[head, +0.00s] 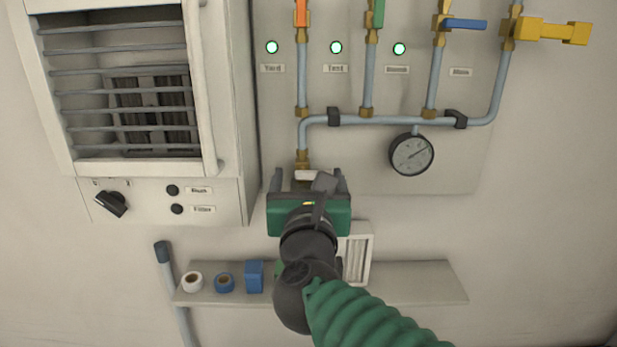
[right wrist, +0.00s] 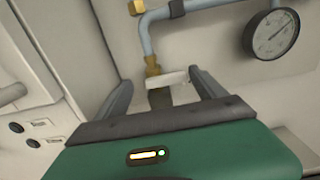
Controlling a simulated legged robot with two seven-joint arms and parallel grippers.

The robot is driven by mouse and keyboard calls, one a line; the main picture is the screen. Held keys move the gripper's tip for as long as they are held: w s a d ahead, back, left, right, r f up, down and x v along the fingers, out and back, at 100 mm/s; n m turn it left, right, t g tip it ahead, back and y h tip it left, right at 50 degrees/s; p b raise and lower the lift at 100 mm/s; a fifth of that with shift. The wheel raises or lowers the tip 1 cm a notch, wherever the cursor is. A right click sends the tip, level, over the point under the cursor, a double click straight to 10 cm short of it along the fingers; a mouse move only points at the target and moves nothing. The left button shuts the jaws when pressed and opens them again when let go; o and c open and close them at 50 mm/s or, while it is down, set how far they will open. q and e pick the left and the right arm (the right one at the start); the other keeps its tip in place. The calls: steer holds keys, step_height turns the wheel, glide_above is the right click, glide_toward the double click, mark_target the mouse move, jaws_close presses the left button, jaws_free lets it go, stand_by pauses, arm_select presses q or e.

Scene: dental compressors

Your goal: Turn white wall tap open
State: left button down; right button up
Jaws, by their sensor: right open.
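The white tap handle (head: 306,175) sits below the brass fitting at the lower end of the left pipe on the wall panel. It also shows in the right wrist view (right wrist: 172,80), lying roughly crosswise under the brass fitting. My right gripper (head: 309,180) is open, with one finger on each side of the handle. In the right wrist view the open fingers (right wrist: 162,85) reach up around the handle, with gaps visible beside it. Whether a finger touches it I cannot tell. The tap's lower part is hidden by my gripper in the head view. My left gripper is not in view.
A pressure gauge (head: 411,154) hangs right of the tap. Orange, green, blue and yellow taps (head: 465,24) line the top. A vented cabinet (head: 230,200) stands left. A shelf (head: 410,285) below holds tape rolls, a blue box and a white slatted item (head: 358,255).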

steer(key=shift+d, duration=0.25)
steer(key=c, duration=0.3)
steer(key=shift+d, duration=0.3)
steer(key=c, duration=0.5)
steer(key=shift+a, duration=0.1)
steer(key=c, duration=0.6)
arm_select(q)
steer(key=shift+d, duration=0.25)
arm_select(e)
steer(key=shift+o, duration=0.2)
